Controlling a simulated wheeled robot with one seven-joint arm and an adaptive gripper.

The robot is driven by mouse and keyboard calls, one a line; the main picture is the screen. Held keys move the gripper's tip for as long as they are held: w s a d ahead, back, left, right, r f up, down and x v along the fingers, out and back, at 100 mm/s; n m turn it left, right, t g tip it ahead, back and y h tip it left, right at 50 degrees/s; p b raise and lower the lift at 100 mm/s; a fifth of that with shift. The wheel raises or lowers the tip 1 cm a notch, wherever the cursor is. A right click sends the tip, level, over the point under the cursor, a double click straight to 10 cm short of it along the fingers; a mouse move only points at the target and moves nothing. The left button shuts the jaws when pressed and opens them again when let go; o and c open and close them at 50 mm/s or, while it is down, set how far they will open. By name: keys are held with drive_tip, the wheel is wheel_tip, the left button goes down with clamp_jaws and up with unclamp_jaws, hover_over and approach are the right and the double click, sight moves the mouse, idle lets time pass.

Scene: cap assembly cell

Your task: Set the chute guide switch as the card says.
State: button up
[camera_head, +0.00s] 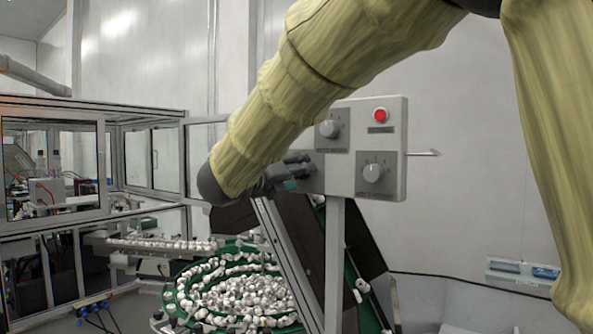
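A grey control box (394,142) stands on a post in the middle of the view. It carries a red button (380,115) and two visible grey rotary switches, an upper one (328,128) and a lower right one (373,173). Their labels are too small to read, so I cannot tell which is the chute guide switch. My dark gripper (299,170) is at the lower left of the box, in front of or against a dark plate there. The arm and gripper hide that part, and I cannot tell whether the fingers touch anything. No readable card shows.
A green bowl feeder (180,292) full of white caps stands below left, with a cap-covered track (165,245) behind it. A framed glass enclosure (55,170) fills the left. A rod (422,153) sticks out right of the box. A wall tray (523,271) is at lower right.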

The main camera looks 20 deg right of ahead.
drive_tip(key=c, duration=1)
drive_tip(key=shift+f+n, duration=0.1)
drive_tip(key=shift+n, duration=0.2)
drive_tip(key=shift+n+p, duration=0.9)
drive_tip(key=shift+n, duration=6.7)
